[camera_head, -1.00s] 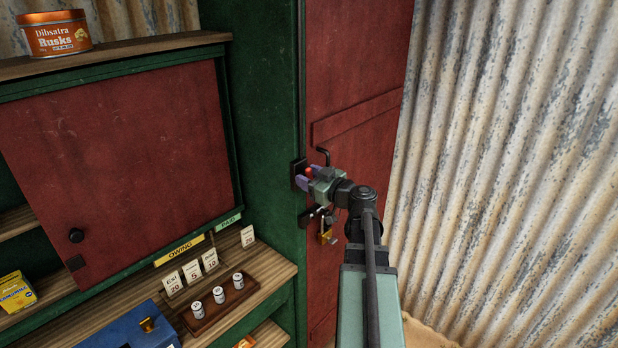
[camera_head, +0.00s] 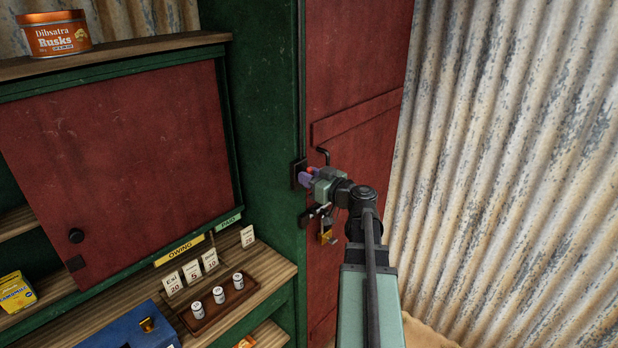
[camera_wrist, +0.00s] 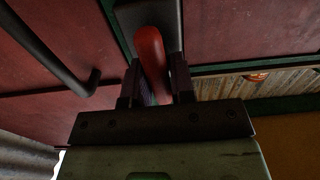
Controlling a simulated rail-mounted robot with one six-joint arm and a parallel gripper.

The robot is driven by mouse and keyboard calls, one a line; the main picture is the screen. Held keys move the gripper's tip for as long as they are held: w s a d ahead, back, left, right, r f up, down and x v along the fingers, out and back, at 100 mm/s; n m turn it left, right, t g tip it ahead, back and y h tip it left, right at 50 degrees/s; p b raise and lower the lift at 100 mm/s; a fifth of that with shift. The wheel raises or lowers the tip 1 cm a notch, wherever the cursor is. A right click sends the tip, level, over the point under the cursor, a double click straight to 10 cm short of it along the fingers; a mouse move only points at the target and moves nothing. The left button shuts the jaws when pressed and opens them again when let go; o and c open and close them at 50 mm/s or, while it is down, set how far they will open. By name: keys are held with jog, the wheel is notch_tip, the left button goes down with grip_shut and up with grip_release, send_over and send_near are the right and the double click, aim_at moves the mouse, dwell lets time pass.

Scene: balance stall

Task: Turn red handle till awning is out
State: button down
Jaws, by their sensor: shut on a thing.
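The red handle (camera_wrist: 150,52) shows in the wrist view, between the two fingers of my gripper (camera_wrist: 156,88). My gripper is shut on it. In the head view my gripper (camera_head: 306,174) is at the dark mount (camera_head: 297,172) on the edge of the green post, and only a small red part of the handle (camera_head: 311,170) shows past the fingers. The awning is not recognisable in either view.
A brass padlock (camera_head: 326,237) hangs on a latch just below my gripper. A dark bent bar (camera_head: 323,154) is on the red door (camera_head: 352,95) just above it. Corrugated metal (camera_head: 500,170) stands to the right. A wooden counter with weights (camera_head: 219,294) is at lower left.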

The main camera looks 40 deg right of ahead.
jog(key=m, duration=0.6)
jog(key=shift+d, duration=0.25)
dwell(0.3)
jog(key=c, duration=1)
grip_release()
jog(key=shift+c, duration=0.2)
jog(key=s+d, duration=0.1)
jog(key=s, duration=0.9)
jog(key=shift+s+d, duration=0.25)
jog(key=shift+s, duration=0.05)
jog(key=shift+m, duration=0.3)
